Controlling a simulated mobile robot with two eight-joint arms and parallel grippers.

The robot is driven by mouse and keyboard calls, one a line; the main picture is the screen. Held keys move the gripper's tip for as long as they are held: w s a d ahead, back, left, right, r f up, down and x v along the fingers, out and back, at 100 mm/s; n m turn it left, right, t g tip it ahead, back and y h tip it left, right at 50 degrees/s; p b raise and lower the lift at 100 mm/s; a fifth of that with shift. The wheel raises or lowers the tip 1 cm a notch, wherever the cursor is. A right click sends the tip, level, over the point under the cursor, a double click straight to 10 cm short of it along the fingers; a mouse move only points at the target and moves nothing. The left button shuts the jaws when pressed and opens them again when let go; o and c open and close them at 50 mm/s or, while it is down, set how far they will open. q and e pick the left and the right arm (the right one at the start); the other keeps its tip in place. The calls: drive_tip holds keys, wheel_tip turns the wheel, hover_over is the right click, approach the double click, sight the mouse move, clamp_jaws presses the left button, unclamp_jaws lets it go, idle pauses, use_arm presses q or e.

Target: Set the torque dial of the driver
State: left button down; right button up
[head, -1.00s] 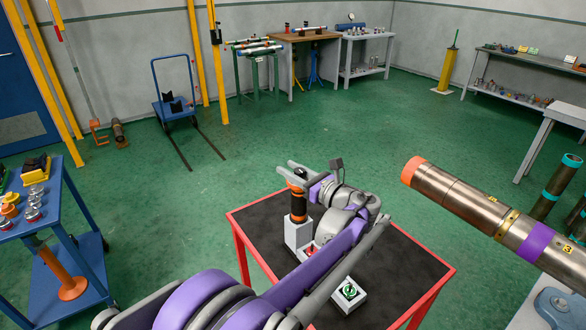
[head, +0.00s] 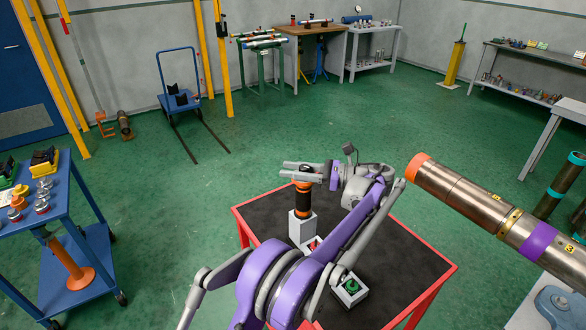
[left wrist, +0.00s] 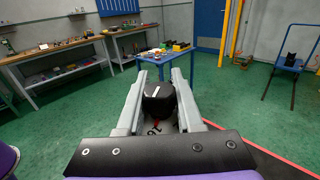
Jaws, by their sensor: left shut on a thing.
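The driver (head: 302,203), with an orange and black body, stands upright in a light grey block (head: 301,228) on the red-edged table with a dark top (head: 262,222). My left gripper (head: 301,174) is at the driver's top, with its fingers level and pointing left in the head view. In the left wrist view the driver's black round dial (left wrist: 159,102), with a white mark on top, sits between the two fingers (left wrist: 160,92). The left gripper is shut on the dial. Any numbers on the dial are too small to read. My right gripper is not in view.
A small block with a green ring (head: 349,288) and a red-topped block (head: 313,245) are near my left arm. A large pipe with an orange end (head: 460,190) reaches in from the right. A blue cart (head: 55,215) stands left. Green floor lies clear behind the table.

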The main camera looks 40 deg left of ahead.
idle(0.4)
use_arm(q)
drive_tip(key=c, duration=0.5)
unclamp_jaws()
drive_tip(key=shift+c, duration=0.2)
